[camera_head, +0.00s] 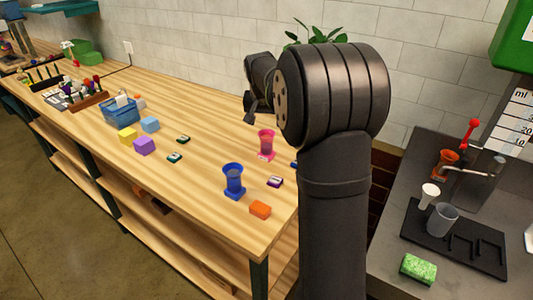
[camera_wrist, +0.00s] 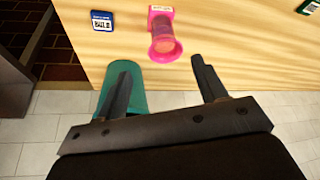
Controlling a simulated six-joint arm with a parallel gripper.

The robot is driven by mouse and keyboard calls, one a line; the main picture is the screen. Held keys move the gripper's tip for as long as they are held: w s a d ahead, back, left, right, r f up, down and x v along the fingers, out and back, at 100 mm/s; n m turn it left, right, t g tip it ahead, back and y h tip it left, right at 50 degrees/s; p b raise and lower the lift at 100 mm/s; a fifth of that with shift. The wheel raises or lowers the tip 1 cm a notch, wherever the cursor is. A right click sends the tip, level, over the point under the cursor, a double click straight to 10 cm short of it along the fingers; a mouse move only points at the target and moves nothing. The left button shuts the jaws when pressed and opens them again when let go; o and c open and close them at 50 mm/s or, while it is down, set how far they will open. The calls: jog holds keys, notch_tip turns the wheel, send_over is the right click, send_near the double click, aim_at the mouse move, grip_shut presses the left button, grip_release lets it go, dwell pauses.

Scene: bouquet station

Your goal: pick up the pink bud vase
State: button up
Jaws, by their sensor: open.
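The pink bud vase (camera_head: 266,143) stands upright on the wooden table, below and right of my gripper (camera_head: 250,110) in the head view. In the wrist view, the vase (camera_wrist: 164,42) shows its flared round mouth and a square base with a pale label. My gripper (camera_wrist: 161,73) is open, its two dark fingers apart, with nothing between them. The vase lies past the fingertips, roughly in line with the gap. My arm hides part of the table's right end in the head view.
A blue card (camera_wrist: 102,20) lies beside the vase. A teal object (camera_wrist: 137,98) is partly behind one finger. A tiled wall (camera_head: 200,40) runs behind the table.

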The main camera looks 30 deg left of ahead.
aim_at(267, 143)
jog(key=x, duration=1)
jog(key=shift+f, duration=0.1)
jog(key=shift+a+x, duration=0.15)
jog(key=shift+x, duration=1.15)
jog(key=shift+a+x, duration=0.1)
jog(key=shift+x, duration=1.2)
jog(key=c, duration=1.2)
jog(key=shift+c, duration=0.4)
jog(key=shift+r, duration=0.25)
